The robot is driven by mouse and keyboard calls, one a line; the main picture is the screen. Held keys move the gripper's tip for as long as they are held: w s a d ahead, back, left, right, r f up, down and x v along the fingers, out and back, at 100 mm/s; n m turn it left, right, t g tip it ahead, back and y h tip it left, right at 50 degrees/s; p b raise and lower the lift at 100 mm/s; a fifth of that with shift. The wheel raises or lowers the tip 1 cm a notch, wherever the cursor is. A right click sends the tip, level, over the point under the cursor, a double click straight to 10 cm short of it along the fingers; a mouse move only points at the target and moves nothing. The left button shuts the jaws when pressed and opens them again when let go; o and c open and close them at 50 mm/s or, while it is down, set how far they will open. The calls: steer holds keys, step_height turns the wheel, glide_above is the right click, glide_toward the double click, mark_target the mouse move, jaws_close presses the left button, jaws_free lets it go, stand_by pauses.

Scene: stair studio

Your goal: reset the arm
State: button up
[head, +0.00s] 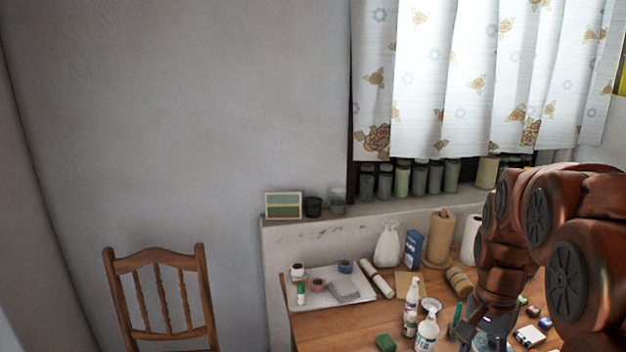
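My arm, with copper-coloured joints, reaches in from the right in the head view and bends down over the wooden table (330,325). My gripper (484,342) is at the bottom edge of the view, low over the table's front part. Its fingertips are cut off by the frame, so its opening and anything in it cannot be seen. White bottles (427,331) stand just left of my gripper. A dark green upright item (457,318) is close beside it.
A wooden chair (160,292) stands left of the table. A green block (386,343) lies near the front. Jars line the windowsill under a floral curtain (475,75).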

steer(key=s+a+f+n, duration=0.1)
steer(key=s+a+n, duration=0.4)
steer(key=s, duration=0.5)
steer(key=s+a+f+n, duration=0.2)
steer(key=s+a+n, duration=0.3)
steer(key=s, duration=0.5)
steer(key=a, duration=0.2)
steer(key=shift+a+n+g, duration=0.3)
steer(key=shift+a+g, duration=0.1)
